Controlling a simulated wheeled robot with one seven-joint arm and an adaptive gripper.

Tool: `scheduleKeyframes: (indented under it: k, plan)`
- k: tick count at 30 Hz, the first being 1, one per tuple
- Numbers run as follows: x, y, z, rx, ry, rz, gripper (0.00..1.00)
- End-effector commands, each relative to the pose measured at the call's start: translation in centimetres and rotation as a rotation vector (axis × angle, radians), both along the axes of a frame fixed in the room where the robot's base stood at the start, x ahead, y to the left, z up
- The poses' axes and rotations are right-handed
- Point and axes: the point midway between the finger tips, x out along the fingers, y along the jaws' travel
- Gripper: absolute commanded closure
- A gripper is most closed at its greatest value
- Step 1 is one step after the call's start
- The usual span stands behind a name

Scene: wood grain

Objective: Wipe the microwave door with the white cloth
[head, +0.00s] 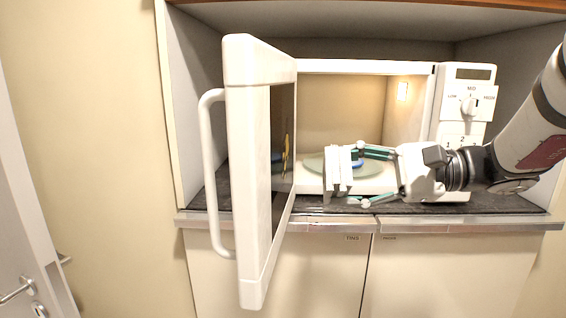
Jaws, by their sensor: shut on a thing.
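The white microwave (365,67) stands in a wall recess with its door (260,75) swung wide open toward me. The door shows nearly edge-on, with its handle (205,165) on the left and its dark inner window (282,135) facing right. My gripper (342,177) is in front of the open cavity, right of the door and apart from it. It is shut on a white, block-like thing (332,165) that appears to be the white cloth. The fingers hide part of it.
A round glass plate (314,163) lies in the cavity, with a small blue thing (357,164) near my fingers. The control panel (466,105) is on the right. A dark counter with a metal edge (300,224) runs below. Free room lies left of the door.

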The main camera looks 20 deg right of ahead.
Motion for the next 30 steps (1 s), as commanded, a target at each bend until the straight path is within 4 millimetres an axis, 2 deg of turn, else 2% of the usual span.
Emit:
scheduleKeyframes:
  k: [3,6,21,30]
  plan:
    - [0.5,-1.6,0.9,0.044,-0.02,-0.058,0.69]
    - [0.8,-1.7,1.2,0.055,-0.026,-0.072,0.69]
    - [2.7,2.5,1.2,0.053,-0.026,-0.069,0.69]
    - [3.2,3.6,1.1,0.053,-0.023,-0.07,0.69]
